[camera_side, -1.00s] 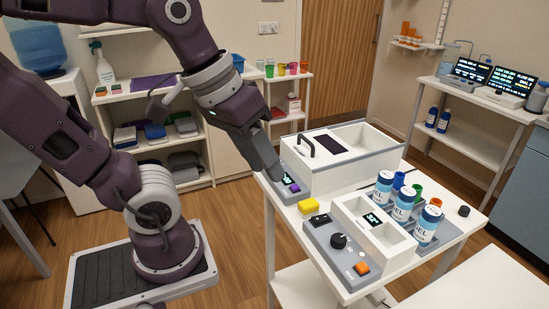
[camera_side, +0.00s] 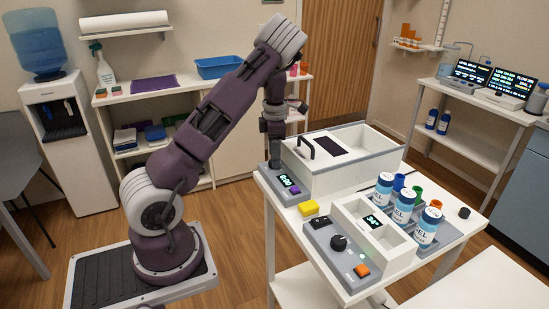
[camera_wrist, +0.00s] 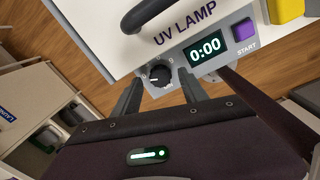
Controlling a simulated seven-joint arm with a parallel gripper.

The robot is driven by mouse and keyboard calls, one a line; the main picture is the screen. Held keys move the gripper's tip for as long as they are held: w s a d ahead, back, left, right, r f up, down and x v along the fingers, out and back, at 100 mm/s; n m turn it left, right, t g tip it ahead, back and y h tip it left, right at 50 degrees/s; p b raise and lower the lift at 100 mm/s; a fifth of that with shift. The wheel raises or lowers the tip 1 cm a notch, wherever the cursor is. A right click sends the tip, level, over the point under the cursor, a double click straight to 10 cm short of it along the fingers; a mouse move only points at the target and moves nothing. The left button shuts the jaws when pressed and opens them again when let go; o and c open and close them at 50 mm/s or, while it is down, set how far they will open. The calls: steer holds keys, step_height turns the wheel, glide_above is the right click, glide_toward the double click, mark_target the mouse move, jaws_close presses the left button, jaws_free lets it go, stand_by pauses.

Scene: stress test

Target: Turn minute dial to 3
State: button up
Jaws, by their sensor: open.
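The black minute dial (camera_wrist: 159,74) with a white pointer line sits on the grey front panel of the UV lamp box (camera_wrist: 140,50). The panel's display (camera_wrist: 206,47) reads 0:00, and a purple START button (camera_wrist: 243,30) is at its right. My gripper (camera_wrist: 160,80) is open, with one finger on each side of the dial in the wrist view. I cannot tell whether the fingers touch it. In the side view my gripper (camera_side: 276,160) points down at the far end of the panel, where the dial is hidden behind it. The display (camera_side: 287,181) shows there too.
The lamp box's black handle (camera_wrist: 150,12) rises close to the dial. A yellow block (camera_side: 308,207) lies beside the panel. A second device with a black knob (camera_side: 339,242) and an orange button (camera_side: 361,270) stands nearer, beside several blue-white bottles (camera_side: 403,205).

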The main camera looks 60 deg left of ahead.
steer(key=shift+f, duration=0.7)
jaws_close()
steer(key=shift+m, duration=0.3)
steer(key=m, duration=0.3)
steer(key=shift+m, duration=0.3)
steer(key=shift+s+m, duration=0.1)
steer(key=shift+m, duration=2.1)
jaws_free()
